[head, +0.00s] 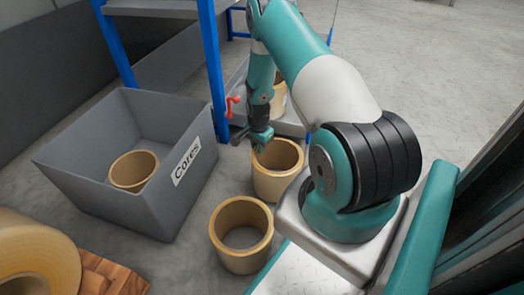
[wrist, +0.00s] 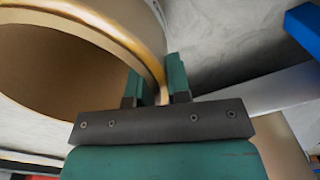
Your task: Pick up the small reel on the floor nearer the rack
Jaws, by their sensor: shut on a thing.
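The small tan reel nearer the rack (head: 278,187) stands upright, right of the grey crate and in front of the blue rack. My gripper (head: 262,144) comes down on its far-left rim. In the wrist view my gripper (wrist: 159,85) has one teal finger on each side of the reel's wall, and the reel (wrist: 45,65) fills the upper left. The gripper is shut on that wall. I cannot tell whether the reel's base touches the floor. A second small reel (head: 241,258) stands on the floor closer to me, just in front of the held one.
The grey crate marked "Cores" (head: 125,205) holds one reel (head: 134,171). The rack (head: 212,62) has blue posts, with another reel (head: 279,97) on its low shelf. A large roll (head: 35,262) lies at lower left on a wooden pallet (head: 112,275). Floor at upper right is clear.

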